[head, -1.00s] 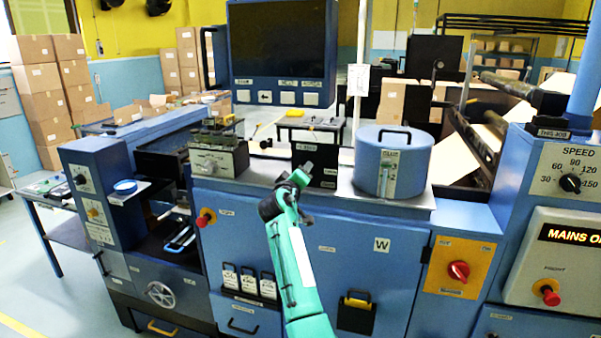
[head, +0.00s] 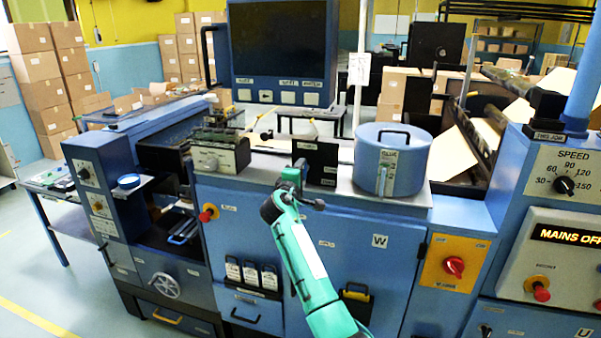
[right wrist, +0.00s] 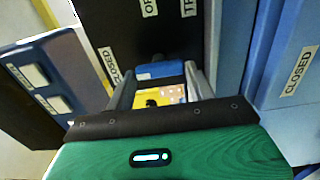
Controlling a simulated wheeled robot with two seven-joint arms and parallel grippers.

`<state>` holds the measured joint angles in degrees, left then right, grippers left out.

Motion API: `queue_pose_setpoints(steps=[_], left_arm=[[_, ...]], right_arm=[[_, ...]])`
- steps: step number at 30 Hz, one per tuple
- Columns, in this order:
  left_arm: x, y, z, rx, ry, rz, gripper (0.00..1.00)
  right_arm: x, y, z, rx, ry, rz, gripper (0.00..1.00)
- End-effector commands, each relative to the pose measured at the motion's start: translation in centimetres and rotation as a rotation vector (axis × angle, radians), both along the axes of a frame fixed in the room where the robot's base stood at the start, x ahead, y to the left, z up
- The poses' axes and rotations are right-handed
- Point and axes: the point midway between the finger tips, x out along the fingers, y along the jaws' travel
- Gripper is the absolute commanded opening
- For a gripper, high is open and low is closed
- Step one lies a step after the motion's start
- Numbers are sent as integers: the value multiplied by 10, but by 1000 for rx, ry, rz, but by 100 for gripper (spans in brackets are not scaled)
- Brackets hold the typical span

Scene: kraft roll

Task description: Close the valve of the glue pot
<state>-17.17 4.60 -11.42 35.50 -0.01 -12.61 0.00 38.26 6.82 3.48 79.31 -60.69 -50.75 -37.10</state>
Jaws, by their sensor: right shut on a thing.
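The glue pot (head: 403,165) is a blue lidded drum with a black top handle and a pale label plate on its front, standing on the machine's grey top. To its left stands a black panel (head: 318,158). My right gripper (head: 299,168) is at this panel's left edge, apart from the pot. In the right wrist view the gripper (right wrist: 160,88) is shut on a small blue piece (right wrist: 158,70) in front of a black plate (right wrist: 120,30) marked "CLOSED" and, partly cut off, "OP". I cannot tell whether this piece is the pot's valve. My left gripper is out of view.
A grey box with a dial (head: 220,155) stands left of the gripper. A hanging screen (head: 280,50) is above and behind. A red knob on a yellow plate (head: 453,266) is at lower right. Open floor lies at lower left.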

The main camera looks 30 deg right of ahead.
Motion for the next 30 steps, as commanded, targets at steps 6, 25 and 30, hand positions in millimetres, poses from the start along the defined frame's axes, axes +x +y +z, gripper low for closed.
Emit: queue_pose_setpoints(steps=[6,25,30], left_arm=[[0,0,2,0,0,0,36],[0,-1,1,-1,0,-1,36],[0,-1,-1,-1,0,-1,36]], right_arm=[[0,0,0,-13,15,-1,32],[0,0,0,-12,14,0,76],[-3,4,-1,-12,13,1,76]])
